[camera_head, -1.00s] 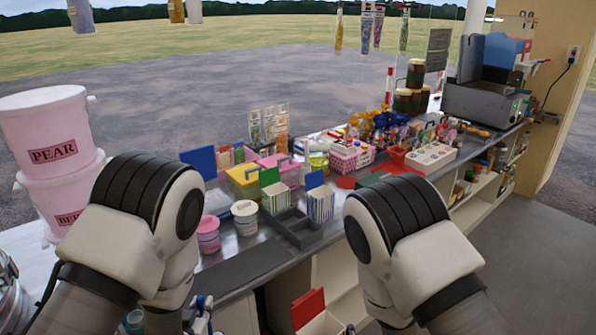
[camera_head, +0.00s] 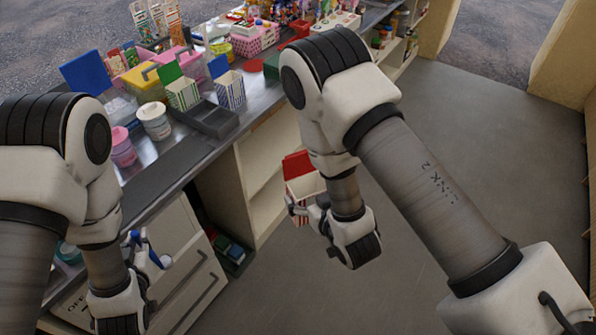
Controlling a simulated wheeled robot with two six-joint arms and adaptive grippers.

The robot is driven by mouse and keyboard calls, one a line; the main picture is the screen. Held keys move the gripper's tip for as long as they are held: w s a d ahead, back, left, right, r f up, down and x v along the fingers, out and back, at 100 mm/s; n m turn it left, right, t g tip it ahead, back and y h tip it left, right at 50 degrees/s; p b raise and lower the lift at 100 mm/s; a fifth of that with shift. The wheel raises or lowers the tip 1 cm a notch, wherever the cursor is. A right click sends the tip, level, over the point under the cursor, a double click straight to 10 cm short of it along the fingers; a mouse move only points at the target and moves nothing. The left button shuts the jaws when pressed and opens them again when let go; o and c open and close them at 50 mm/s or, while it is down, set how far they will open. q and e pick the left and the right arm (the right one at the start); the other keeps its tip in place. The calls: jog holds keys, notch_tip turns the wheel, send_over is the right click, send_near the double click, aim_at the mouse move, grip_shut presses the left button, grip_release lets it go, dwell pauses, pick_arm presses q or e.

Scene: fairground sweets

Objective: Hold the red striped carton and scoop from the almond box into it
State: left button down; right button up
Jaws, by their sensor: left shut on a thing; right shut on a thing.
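The red striped carton (camera_head: 303,186) has a raised red lid flap and hangs upright in front of the counter, above the floor. My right gripper (camera_head: 304,209) is shut on its lower part and hides some of it. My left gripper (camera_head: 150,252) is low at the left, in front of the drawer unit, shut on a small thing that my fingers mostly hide. I cannot tell what that thing is. Open boxes stand on the counter, among them a yellow one (camera_head: 143,82) and a pink one (camera_head: 183,66). I cannot tell which is the almond box.
Green-striped (camera_head: 183,95) and blue-striped (camera_head: 231,92) cartons, a white-lidded tub (camera_head: 154,121) and a pink tub (camera_head: 122,148) stand near a dark divided tray (camera_head: 209,120). A dark mat (camera_head: 165,178) lies bare at the counter's front. The floor (camera_head: 480,130) at right is clear.

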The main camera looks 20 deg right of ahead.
jog(key=a+f+n+g+y, duration=0.2)
jog(key=a+n+g+y, duration=0.4)
jog(key=n, duration=0.2)
jog(key=a+f+n+g+y, duration=0.3)
jog(key=a+n+g+y, duration=0.2)
jog(key=a+n+g, duration=0.2)
jog(key=shift+s+a+n+y, duration=0.15)
jog(key=shift+s+n+y, duration=0.3)
jog(key=shift+n, duration=0.55)
pick_arm(q)
jog(key=shift+d, duration=0.1)
